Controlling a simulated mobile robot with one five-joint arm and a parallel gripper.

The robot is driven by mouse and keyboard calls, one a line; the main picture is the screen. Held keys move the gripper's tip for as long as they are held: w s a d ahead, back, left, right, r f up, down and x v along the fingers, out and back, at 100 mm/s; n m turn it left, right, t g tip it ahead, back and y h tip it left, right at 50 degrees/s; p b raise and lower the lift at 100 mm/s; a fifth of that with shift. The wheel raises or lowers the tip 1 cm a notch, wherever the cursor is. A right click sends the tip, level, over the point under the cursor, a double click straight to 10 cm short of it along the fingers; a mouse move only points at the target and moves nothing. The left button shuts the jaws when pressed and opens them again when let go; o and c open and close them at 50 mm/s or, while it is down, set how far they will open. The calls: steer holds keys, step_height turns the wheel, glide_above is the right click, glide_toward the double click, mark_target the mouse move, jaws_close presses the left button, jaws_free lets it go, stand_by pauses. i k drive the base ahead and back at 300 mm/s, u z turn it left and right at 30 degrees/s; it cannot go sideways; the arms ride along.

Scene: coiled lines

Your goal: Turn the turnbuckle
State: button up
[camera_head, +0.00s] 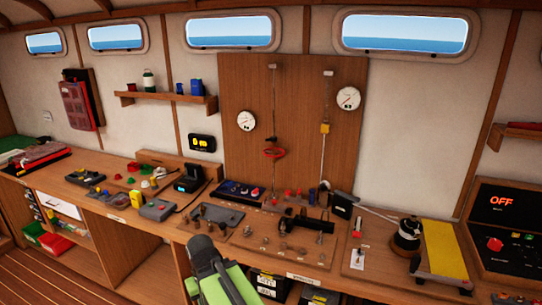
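A tall wooden board (300,90) stands against the wall behind the bench and carries two vertical lines. The left line has a red ring-like fitting (274,152) at its lower part. The right line has a small yellow block (325,128) partway down. I cannot tell for sure which of these is the turnbuckle; both are small in view. My gripper (200,245) is at the lower middle, at the end of my green and black arm, in front of the bench edge and apart from both fittings. Its fingers are not clear enough to tell open or shut.
Round gauges hang beside the left line (246,121) and right line (348,98). The wooden bench (150,222) is crowded with tools and small parts. A black clamp-like device (305,222) stands below the board. A yellow-topped box (445,250) and an "OFF" panel (502,201) are at right.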

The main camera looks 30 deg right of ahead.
mark_target(273, 143)
steer(key=i, duration=0.95)
